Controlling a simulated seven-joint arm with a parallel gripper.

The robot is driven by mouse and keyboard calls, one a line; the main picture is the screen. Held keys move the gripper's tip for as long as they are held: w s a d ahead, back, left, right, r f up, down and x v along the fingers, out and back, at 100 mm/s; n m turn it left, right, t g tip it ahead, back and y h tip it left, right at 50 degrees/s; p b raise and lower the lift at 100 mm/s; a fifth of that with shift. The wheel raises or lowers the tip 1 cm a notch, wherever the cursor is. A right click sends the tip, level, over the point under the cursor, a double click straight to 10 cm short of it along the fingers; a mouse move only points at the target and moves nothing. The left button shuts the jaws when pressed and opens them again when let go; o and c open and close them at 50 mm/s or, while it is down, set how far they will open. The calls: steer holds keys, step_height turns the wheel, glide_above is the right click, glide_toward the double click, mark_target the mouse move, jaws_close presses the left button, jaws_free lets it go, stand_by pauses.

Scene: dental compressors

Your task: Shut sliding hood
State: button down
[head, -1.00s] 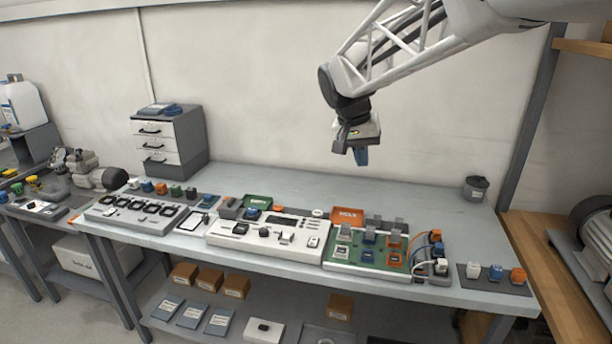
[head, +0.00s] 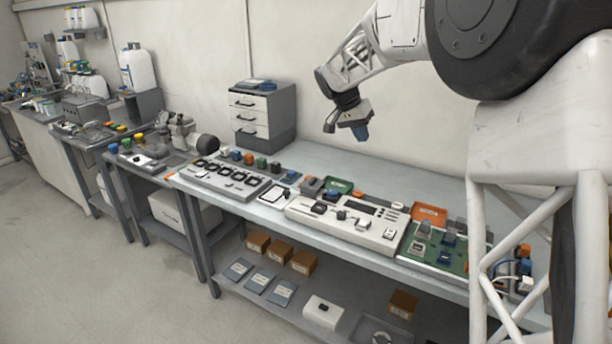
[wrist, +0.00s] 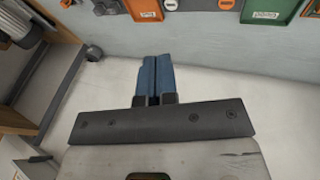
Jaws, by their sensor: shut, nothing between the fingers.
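My gripper (head: 361,134) has blue fingers and hangs in the air above the back of the bench, clear of everything on it. In the wrist view the two fingers (wrist: 153,62) lie side by side, shut and empty. I cannot pick out the sliding hood for sure at this size. A white panel (head: 322,219) with small dark and pale parts on it stands mid-bench, and a green board (head: 462,262) with small raised grey covers stands to its right. My arm hides the far right end of the bench.
A grey panel (head: 232,186) with several black square parts lies on the left of the bench. A drawer cabinet (head: 262,117) stands behind it. An orange tray (head: 429,213) and a green tray (head: 338,186) lie at the back. A side bench with bottles and machines extends left.

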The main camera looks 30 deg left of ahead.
steer(key=a+f, duration=0.4)
steer(key=a, duration=0.5)
steer(key=a+f+t+h, duration=0.1)
steer(key=a+f, duration=0.3)
steer(key=a, duration=0.6)
steer(key=a+f+t, duration=0.1)
steer(key=a+f, duration=0.4)
steer(key=a, duration=0.5)
steer(key=shift+s+a+m, duration=0.15)
steer(key=shift+s+m, duration=0.15)
steer(key=shift+s, duration=0.15)
steer(key=shift+f, duration=0.15)
glide_toward(305, 183)
steer(key=w+f, duration=0.4)
steer(key=d, duration=0.2)
steer(key=shift+d+f, duration=0.4)
steer(key=shift+d, duration=0.7)
steer(key=shift+d, duration=0.15)
